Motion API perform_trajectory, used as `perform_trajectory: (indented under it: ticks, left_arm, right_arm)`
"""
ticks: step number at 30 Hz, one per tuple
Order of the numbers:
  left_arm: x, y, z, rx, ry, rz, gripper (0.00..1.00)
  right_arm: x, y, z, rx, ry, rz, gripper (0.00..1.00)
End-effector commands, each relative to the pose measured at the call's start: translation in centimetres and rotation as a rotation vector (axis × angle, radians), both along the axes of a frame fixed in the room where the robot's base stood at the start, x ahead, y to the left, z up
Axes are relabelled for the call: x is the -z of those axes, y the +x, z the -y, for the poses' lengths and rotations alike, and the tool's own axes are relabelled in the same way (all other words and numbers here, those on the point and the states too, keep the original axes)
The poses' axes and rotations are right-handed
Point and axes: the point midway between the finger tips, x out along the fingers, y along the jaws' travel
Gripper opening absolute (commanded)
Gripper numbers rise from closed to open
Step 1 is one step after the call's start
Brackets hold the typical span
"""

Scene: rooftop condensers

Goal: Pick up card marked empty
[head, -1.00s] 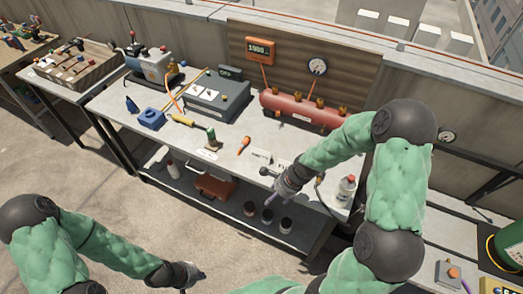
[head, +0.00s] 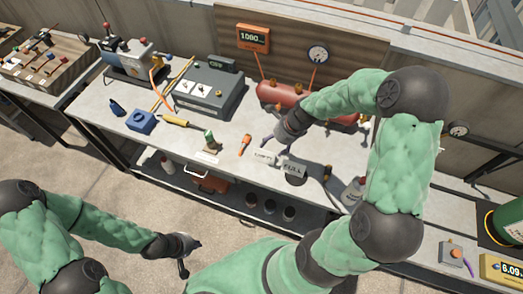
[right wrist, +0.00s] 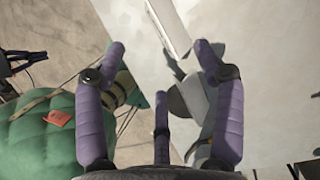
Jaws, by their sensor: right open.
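Two small white cards stand near the front edge of the workbench in the head view. My right gripper (head: 282,143) is open and empty, just behind and above the left card. In the right wrist view its purple fingers (right wrist: 160,60) are spread, with a long white card-like piece (right wrist: 168,25) ahead between the tips; I cannot tell which card it is. My left gripper (head: 184,266) is low in front of the bench, its jaws unclear.
Dark cups (head: 270,206) stand on the lower shelf.

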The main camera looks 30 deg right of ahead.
Motion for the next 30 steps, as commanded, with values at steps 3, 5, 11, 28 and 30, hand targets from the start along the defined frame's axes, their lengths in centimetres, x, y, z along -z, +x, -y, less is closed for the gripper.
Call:
perform_trajectory:
  ticks: [3,5,11,28,30]
  left_arm:
    - [0.7,0.0,0.0,0.0,0.0,-0.001,0.0]
    - [1.0,0.0,0.0,0.0,0.0,-0.001,0.0]
    - [1.4,0.0,0.0,0.0,0.0,0.0,0.0]
    - [3.4,0.0,0.0,0.0,0.0,0.0,0.0]
    - [3.3,0.0,0.0,0.0,0.0,0.0,0.0]
  right_arm:
    - [1.9,0.5,-0.5,-0.002,0.0,-0.002,0.69]
    - [2.8,0.7,-0.8,-0.002,0.0,-0.002,0.69]
    - [4.2,1.3,-1.2,-0.001,-0.001,0.001,0.69]
    - [8.7,3.0,-2.6,-0.001,-0.001,0.001,0.69]
    - [8.6,3.0,-2.6,-0.001,-0.001,0.001,0.69]
